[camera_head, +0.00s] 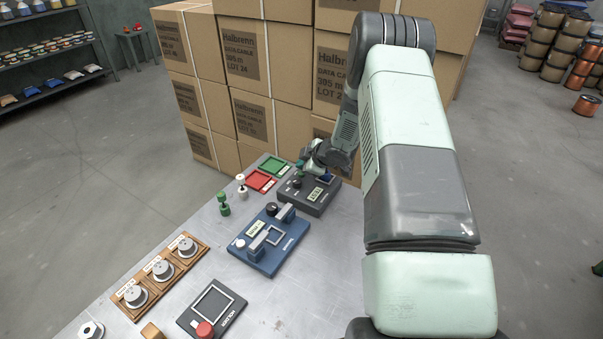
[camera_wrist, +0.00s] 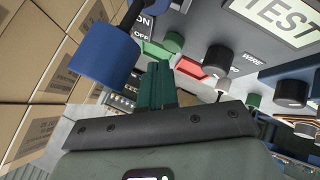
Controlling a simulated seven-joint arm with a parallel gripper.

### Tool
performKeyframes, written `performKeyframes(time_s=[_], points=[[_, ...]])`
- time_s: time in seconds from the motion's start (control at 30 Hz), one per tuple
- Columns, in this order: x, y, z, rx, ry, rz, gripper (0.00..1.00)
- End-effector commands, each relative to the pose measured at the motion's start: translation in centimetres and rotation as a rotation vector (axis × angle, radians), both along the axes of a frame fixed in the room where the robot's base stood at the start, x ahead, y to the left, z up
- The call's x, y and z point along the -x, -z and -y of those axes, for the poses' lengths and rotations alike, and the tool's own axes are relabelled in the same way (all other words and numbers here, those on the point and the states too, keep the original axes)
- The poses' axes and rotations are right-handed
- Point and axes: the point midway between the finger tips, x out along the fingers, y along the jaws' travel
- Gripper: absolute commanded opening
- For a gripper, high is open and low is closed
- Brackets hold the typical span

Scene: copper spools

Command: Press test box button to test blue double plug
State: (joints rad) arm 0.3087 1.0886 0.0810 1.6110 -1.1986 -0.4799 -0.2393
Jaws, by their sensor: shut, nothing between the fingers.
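The dark grey test box (camera_head: 322,207) sits at the far end of the metal table, its display lit; the display reads TEST (camera_wrist: 285,17) in the wrist view. A blue plug (camera_wrist: 104,56) on a dark shaft looms large at left in the wrist view; a small blue part shows on the box (camera_head: 327,178) in the head view. A green round button (camera_wrist: 173,42) sits on the box near an ON/OFF label (camera_wrist: 142,28). My gripper (camera_wrist: 157,72) is shut and empty, its green fingertips just below that button in the picture; contact is unclear. In the head view my gripper (camera_head: 300,171) is over the box's far-left corner.
Red (camera_head: 261,180) and green (camera_head: 275,166) trays lie beside the box. A white plug (camera_head: 241,186) and a green double plug (camera_head: 223,204) stand left. A blue device (camera_head: 258,257) is nearer. Stacked cartons (camera_head: 268,65) rise close behind my gripper.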

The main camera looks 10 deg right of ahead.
Motion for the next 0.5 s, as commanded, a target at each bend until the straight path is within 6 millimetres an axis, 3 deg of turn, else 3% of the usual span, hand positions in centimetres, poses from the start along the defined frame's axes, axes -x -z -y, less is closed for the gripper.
performKeyframes(time_s=[0.5], points=[[0.0, -4.4, 0.0, 0.001, 0.000, 0.001, 0.00]])
